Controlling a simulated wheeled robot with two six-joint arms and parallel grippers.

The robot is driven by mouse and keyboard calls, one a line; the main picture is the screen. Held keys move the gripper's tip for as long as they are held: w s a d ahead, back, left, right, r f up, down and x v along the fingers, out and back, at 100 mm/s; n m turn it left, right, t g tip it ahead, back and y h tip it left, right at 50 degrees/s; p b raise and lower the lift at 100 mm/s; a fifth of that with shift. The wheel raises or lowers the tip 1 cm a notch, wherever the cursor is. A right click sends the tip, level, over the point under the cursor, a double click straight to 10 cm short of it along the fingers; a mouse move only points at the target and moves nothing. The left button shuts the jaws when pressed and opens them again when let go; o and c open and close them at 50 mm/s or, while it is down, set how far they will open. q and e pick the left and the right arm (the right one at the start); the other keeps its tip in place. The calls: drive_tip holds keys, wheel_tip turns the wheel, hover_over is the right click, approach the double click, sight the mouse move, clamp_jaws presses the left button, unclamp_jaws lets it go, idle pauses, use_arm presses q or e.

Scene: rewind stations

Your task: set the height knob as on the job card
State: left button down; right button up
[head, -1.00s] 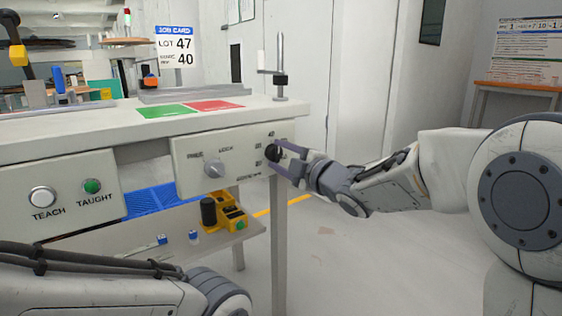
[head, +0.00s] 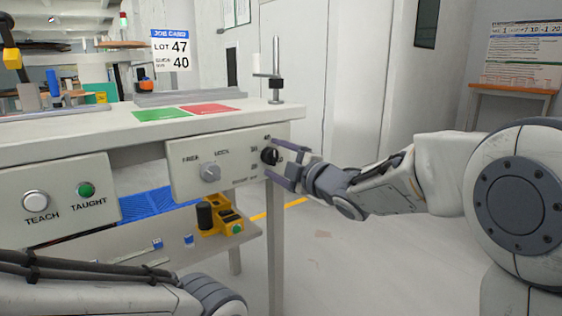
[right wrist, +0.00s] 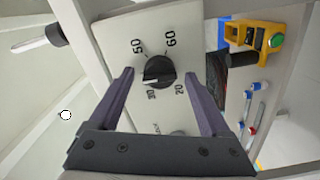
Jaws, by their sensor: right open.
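The black height knob (head: 270,156) is on the right end of the pale front panel (head: 220,179). My right gripper (head: 282,161) is open at it; in the right wrist view, its fingers (right wrist: 158,74) stand either side of the knob (right wrist: 158,72) with gaps. That view shows the numbers 50, 60, 20 and 30 around the knob. The knob's white mark points toward the lower left, near 30; the 40 is not readable there. The job card (head: 171,50) reads lot 47 and 40. My left arm shows at the lower left, its gripper out of view.
A grey knob (head: 209,173) sits left on the same panel. A TEACH button (head: 36,201) and a green TAUGHT lamp (head: 85,189) are further left. Green (head: 160,114) and red (head: 209,107) patches lie on the tabletop. A yellow device (head: 222,218) stands on the lower shelf.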

drive_tip(key=p+v, duration=0.3)
drive_tip(key=v, duration=0.7)
drive_tip(key=shift+s+p, duration=0.15)
drive_tip(key=shift+p, duration=0.2)
